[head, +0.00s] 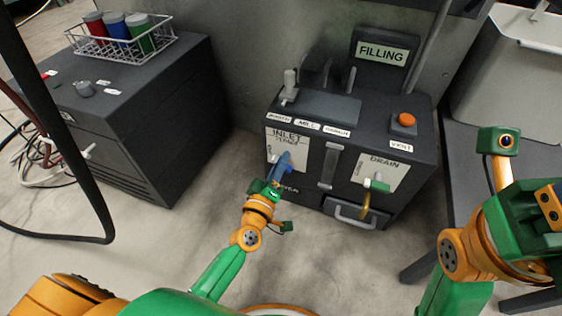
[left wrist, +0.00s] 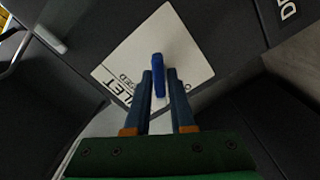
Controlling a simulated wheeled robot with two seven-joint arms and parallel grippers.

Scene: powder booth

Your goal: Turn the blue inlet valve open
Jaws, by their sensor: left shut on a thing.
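The blue inlet valve handle (head: 285,160) sits on a white plate (head: 298,142) marked INLET, on the front of the dark filling machine. In the head view it slants, its lower end towards my gripper. My left gripper (head: 275,179) reaches it from the front and below. In the left wrist view the two fingers of my left gripper (left wrist: 159,92) stand either side of the blue handle (left wrist: 158,72), shut on it. The plate's lettering is partly covered. My right arm shows at the right edge of the head view; its fingertips are not visible.
Right of the inlet are a vertical gauge (head: 329,165) and a DRAIN plate with a green-and-brass valve (head: 375,186). An orange button (head: 405,119) is on top. A dark cabinet (head: 150,130) with a wire basket (head: 128,52) stands left. Floor between is clear.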

